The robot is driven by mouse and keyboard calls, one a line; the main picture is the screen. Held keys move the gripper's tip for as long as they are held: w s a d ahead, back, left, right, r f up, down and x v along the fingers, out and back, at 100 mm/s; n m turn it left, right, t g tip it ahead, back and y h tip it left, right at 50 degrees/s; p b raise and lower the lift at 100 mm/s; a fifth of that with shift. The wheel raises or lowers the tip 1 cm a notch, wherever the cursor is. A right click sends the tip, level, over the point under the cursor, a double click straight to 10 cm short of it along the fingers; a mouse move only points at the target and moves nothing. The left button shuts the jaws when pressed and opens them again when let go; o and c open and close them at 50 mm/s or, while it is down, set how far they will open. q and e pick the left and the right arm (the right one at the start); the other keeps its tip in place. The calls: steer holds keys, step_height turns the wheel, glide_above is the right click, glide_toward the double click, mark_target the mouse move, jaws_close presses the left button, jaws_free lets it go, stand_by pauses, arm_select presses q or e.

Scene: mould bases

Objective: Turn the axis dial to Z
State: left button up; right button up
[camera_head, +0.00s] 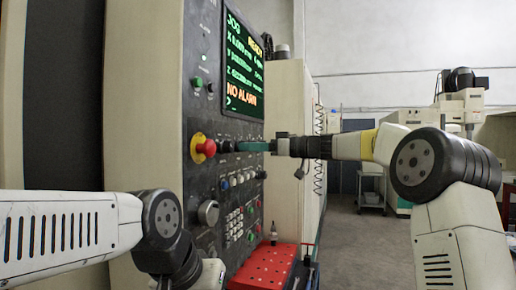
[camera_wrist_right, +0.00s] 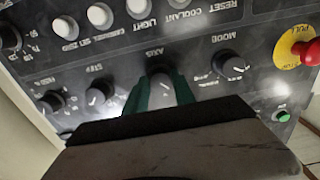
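The axis dial (camera_wrist_right: 160,88) is a dark round knob under the AXIS label on the machine's control panel (camera_wrist_right: 110,60). My right gripper (camera_wrist_right: 160,97) has one green finger on each side of the dial, with no clear gap between fingers and knob. The dial's pointer and position letters are largely hidden by the gripper. In the head view, the right gripper (camera_head: 240,146) reaches the panel (camera_head: 222,180) from the right, at the row below the screen. My left arm shows at lower left, but its gripper is out of view.
The mode dial (camera_wrist_right: 230,66) and step dial (camera_wrist_right: 99,93) flank the axis dial closely. A red emergency stop button (camera_head: 206,147) is left of the gripper. A screen (camera_head: 243,65) reads NO ALARM. A red perforated tray (camera_head: 265,268) juts out below the panel.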

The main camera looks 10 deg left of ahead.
jaws_close()
steer(key=m, duration=1.7)
steer(key=shift+r+m, duration=0.1)
steer(key=shift+m, duration=0.3)
stand_by(0.4)
steer(key=o, duration=1)
jaws_free()
steer(key=shift+c, duration=0.2)
